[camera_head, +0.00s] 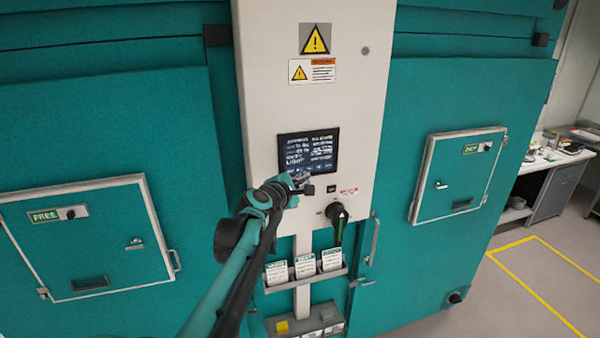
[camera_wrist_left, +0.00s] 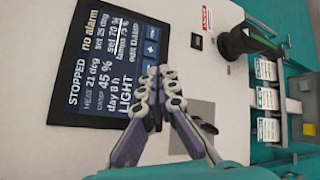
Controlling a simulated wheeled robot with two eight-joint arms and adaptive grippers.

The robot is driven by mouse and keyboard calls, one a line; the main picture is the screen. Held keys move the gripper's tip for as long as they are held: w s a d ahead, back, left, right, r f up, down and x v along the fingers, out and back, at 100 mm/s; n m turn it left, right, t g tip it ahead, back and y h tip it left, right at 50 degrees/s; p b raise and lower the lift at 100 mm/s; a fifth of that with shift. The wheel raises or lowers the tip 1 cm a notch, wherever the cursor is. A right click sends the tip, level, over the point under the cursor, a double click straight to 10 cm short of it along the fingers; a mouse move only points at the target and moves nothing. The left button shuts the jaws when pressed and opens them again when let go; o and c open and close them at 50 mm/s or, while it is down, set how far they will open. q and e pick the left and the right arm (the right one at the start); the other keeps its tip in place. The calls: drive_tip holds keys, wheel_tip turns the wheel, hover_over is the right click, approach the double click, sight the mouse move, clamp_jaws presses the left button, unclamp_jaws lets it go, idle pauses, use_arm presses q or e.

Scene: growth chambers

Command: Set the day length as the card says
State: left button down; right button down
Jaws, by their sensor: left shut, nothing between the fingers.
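The control screen (camera_head: 308,151) is lit on the white panel. In the left wrist view the screen (camera_wrist_left: 105,50) appears turned sideways and reads STOPPED, no alarm, HEAT 21 deg set 25, DAMP 45 % set 70, a day line in hours too small to read surely, LIGHT, and "edit DAMP". Blue arrow keys (camera_wrist_left: 151,41) run along its edge. My left gripper (camera_head: 304,184) is shut and empty at the screen's lower edge; its fingertips (camera_wrist_left: 160,74) cover part of the key row. I cannot tell if they touch. Three cards (camera_head: 305,266) stand in a holder below, their print unreadable.
A black rotary switch (camera_head: 338,220) with a green mark sits right below the screen. Below the cards is a grey box with a yellow button (camera_head: 282,327). Teal chamber doors with small hatches (camera_head: 460,175) flank the panel. A bench (camera_head: 548,160) stands far right; the floor before it is clear.

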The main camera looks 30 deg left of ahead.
sight(305, 170)
use_arm(q)
drive_tip(key=shift+w+a, duration=0.65)
drive_tip(key=shift+a, duration=0.1)
drive_tip(key=shift+w+a, duration=0.1)
drive_tip(key=shift+a, duration=0.05)
idle(0.9)
drive_tip(key=shift+w+a, duration=0.2)
drive_tip(key=shift+w+a, duration=0.15)
drive_tip(key=shift+a, duration=0.1)
idle(0.9)
drive_tip(key=shift+d, duration=0.1)
drive_tip(key=shift+s+d, duration=0.5)
drive_tip(key=shift+d, duration=0.05)
drive_tip(key=shift+s+d, duration=1.6)
drive_tip(key=shift+d, duration=0.25)
idle(1.5)
